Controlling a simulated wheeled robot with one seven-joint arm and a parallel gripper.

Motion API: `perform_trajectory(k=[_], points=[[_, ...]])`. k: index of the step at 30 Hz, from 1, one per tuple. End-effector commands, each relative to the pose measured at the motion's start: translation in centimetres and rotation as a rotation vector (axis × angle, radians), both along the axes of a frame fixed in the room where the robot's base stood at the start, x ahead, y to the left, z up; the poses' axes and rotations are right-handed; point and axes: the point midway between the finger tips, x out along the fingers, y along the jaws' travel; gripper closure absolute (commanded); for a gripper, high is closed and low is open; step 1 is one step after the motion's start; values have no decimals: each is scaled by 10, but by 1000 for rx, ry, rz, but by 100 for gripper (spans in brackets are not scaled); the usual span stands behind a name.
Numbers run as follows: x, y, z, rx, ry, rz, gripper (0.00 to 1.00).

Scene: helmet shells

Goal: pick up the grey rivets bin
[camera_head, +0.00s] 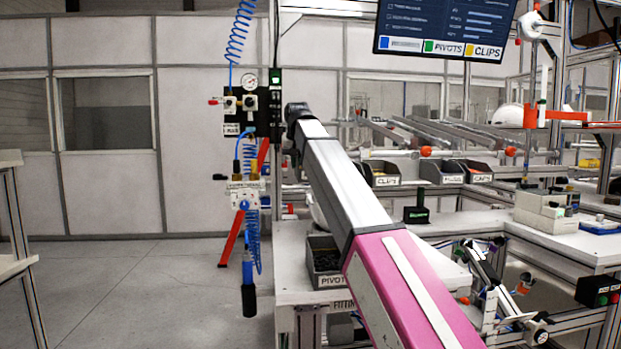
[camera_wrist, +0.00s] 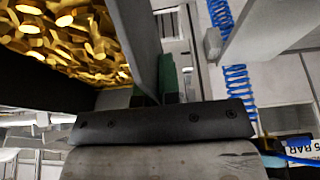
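In the wrist view a dark-walled bin (camera_wrist: 38,82) full of shiny gold-coloured pieces (camera_wrist: 75,40) fills the upper left, very close. My gripper (camera_wrist: 158,92) is beside its right side. A grey plate-like part rises there, with a green piece just right of it. I cannot tell whether the fingers touch or hold the bin wall. In the head view my arm hides the gripper and that bin. A grey bin (camera_head: 324,262) with dark pieces stands at the near table edge; its small label seems to read PIVOTS or RIVETS.
Bins labelled CLIPS (camera_head: 384,174) and other small bins (camera_head: 441,172) stand on the table behind my arm. Blue coiled air hoses (camera_head: 239,40) and a regulator (camera_head: 247,104) hang left of my arm. A monitor (camera_head: 445,28) hangs above. The floor (camera_head: 140,285) at left is clear.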

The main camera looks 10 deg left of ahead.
Motion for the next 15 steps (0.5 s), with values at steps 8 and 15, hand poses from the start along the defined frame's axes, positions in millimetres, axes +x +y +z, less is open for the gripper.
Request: perform_trajectory(k=[8, 15], points=[[-15, -4, 0, 0, -1, 0, 100], [-27, -7, 0, 1, -2, 0, 100]])
